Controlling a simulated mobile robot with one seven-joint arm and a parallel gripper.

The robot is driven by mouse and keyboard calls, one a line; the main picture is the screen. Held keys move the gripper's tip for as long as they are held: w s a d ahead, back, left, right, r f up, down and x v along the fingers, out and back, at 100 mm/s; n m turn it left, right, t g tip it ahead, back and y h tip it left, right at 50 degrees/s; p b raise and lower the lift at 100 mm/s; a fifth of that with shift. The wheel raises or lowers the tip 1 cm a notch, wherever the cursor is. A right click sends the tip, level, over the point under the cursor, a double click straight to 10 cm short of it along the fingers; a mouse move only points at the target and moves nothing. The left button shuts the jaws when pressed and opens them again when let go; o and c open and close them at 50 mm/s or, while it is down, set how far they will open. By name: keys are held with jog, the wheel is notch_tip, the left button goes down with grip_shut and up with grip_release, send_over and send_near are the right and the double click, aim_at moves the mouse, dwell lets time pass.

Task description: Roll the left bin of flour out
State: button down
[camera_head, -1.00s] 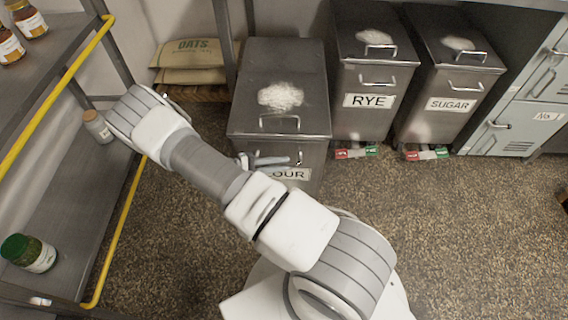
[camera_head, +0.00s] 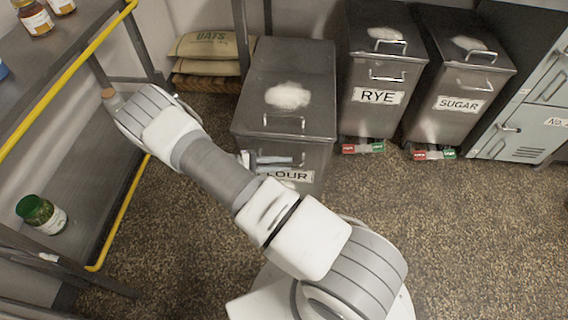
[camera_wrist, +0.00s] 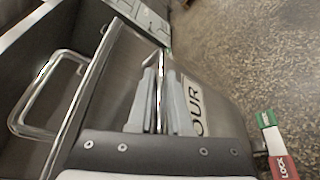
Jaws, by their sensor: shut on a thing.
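The flour bin (camera_head: 258,119) is a dark steel bin with a white heap of flour on its lid, left of the other two bins. My gripper (camera_head: 270,161) is at its front, by the FLOUR label (camera_head: 292,176). In the wrist view my gripper (camera_wrist: 162,100) is shut on the bin's front handle (camera_wrist: 162,68), with one finger on each side of the bar. A lid handle (camera_wrist: 42,95) is at the left. A green tab (camera_wrist: 266,119) and a red LOCK tab (camera_wrist: 283,167) show at the bin's foot. The bin's wheels are hidden.
The rye bin (camera_head: 358,118) and sugar bin (camera_head: 433,121) stand to the right, with grey lockers (camera_head: 525,130) beyond. A shelf rack with a yellow rail (camera_head: 75,77) is at the left. Oats sacks (camera_head: 207,45) lie behind. The speckled floor (camera_head: 470,240) at front right is clear.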

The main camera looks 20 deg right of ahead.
jog(key=shift+a, duration=0.15)
jog(key=c, duration=0.8)
grip_release()
jog(key=shift+c, duration=0.2)
jog(key=p+v, duration=0.2)
jog(key=v, duration=1.5)
jog(key=shift+a+r, duration=0.1)
